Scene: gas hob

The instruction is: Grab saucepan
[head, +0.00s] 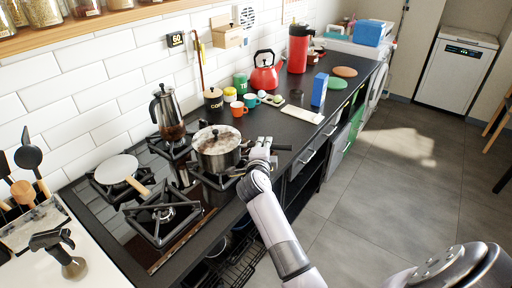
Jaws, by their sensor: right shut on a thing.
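The saucepan (215,158) is a steel pot with a pale lid and a dark knob. It is on the gas hob (190,226), over the burner nearest the counter's front edge, and looks upright. Its dark handle (282,147) points right. My right gripper (262,146) is at the handle, just right of the pot body, and is shut on it. The fingers hide part of the handle. I cannot tell whether the pot touches the grate. My left gripper is not in view.
A white pan (117,168) with a wooden handle is on the left burner. The front-left burner (163,216) is bare. Mugs (238,109), a red kettle (266,76) and a blue box (319,90) stand on the counter to the right.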

